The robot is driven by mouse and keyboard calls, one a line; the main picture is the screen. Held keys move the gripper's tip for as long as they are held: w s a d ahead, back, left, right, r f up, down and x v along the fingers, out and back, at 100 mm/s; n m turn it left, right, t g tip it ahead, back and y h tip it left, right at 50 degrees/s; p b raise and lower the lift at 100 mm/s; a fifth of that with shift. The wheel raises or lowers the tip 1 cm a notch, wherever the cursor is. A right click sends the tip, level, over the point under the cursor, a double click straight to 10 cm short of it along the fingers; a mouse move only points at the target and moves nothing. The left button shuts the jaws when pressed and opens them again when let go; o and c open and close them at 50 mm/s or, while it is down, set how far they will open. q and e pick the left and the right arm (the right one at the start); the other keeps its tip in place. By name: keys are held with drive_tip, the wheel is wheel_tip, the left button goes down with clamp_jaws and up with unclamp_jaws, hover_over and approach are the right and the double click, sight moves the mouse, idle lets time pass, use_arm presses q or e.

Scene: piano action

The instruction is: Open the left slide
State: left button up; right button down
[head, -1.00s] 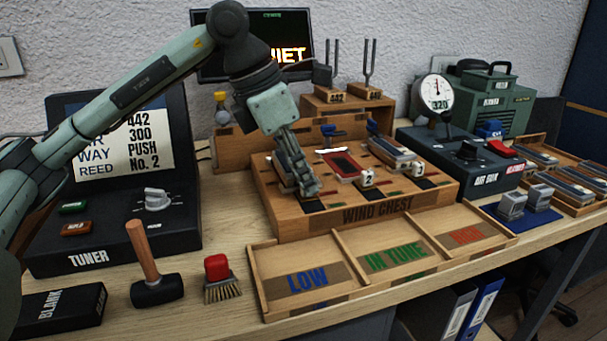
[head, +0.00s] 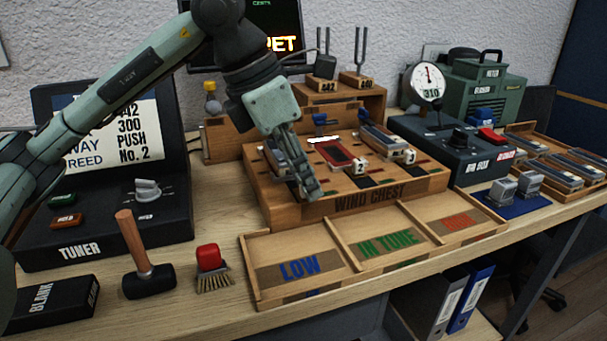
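The wind chest (head: 400,190) is a wooden box in the middle of the bench. My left gripper (head: 311,191) reaches down over its left front part, with the fingertips low near its front edge. The fingers look close together, but I cannot tell whether they are shut or touch anything. A metal-topped block (head: 270,157) shows just left of the fingers. The left slide is not clearly visible; my gripper covers much of that area. The middle place has a red plate (head: 335,153) with a "2" tag; the right place holds another block (head: 386,139). My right gripper is not in view.
A divided tray (head: 345,265) marked LOW and IN TUNE stands in front of the chest. A hammer (head: 149,281) and a red brush (head: 211,262) lie to the left, beside the tuner (head: 110,230). A dark box with a gauge (head: 429,82) stands on the right.

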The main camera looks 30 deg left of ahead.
use_arm(q)
drive_tip(key=shift+r, duration=0.1)
drive_tip(key=v, duration=1.2)
